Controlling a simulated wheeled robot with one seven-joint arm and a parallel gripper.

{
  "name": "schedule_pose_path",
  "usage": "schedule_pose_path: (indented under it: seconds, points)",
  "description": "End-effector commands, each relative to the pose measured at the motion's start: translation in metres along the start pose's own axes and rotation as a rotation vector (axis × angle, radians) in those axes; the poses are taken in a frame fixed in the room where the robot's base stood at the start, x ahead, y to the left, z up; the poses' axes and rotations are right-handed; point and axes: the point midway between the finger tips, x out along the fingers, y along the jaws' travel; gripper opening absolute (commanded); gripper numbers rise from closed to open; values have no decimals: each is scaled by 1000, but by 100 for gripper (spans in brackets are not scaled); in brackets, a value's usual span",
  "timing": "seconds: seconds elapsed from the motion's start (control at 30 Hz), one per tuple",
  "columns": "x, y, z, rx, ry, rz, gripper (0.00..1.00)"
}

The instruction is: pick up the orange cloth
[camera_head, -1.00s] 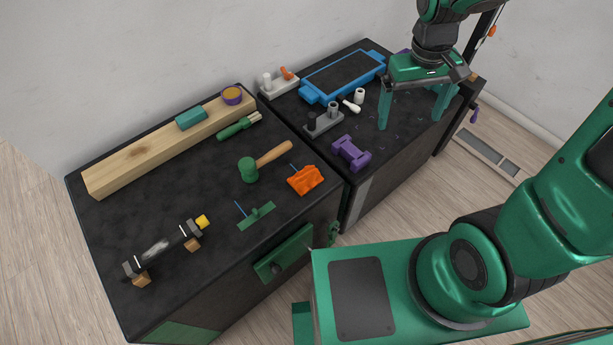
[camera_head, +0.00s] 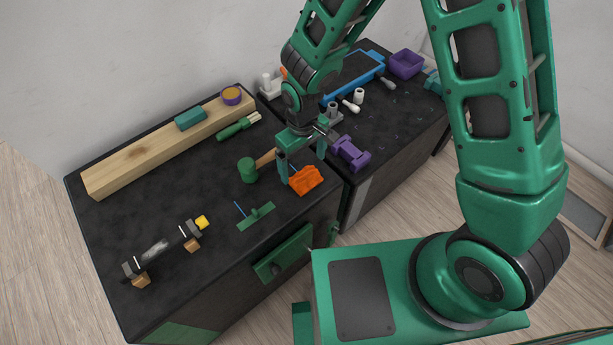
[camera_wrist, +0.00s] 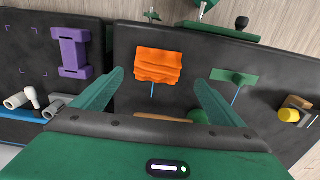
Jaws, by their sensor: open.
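The orange cloth (camera_head: 306,180) is a small crumpled piece lying on the dark cabinet top near its right front corner. In the wrist view the orange cloth (camera_wrist: 158,66) lies ahead of the fingertips, roughly midway between them. A thin blue strip sticks out from it. My gripper (camera_head: 302,170) is above the cabinet, right behind the cloth in the head view, with its fingers pointing down. In the wrist view my gripper (camera_wrist: 157,76) has its two fingers spread wide with nothing between them. The fingertips look apart from the cloth.
A green mallet (camera_head: 248,170) lies left of my gripper, its handle partly hidden. A purple dumbbell-shaped piece (camera_head: 350,154) is on the neighbouring cabinet to the right. A flat green tool (camera_head: 256,215) lies in front left of the cloth. A wooden beam (camera_head: 150,155) runs along the back.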

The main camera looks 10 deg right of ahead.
Motion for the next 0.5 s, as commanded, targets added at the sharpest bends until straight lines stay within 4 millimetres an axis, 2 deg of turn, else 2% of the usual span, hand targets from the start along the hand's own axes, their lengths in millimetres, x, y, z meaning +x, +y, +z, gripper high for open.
schedule_pose_path:
  seconds: [0.27,0.5]
  points:
    - [19,2,0,1,-2,1,92]
    - [49,7,-1,1,-4,0,92]
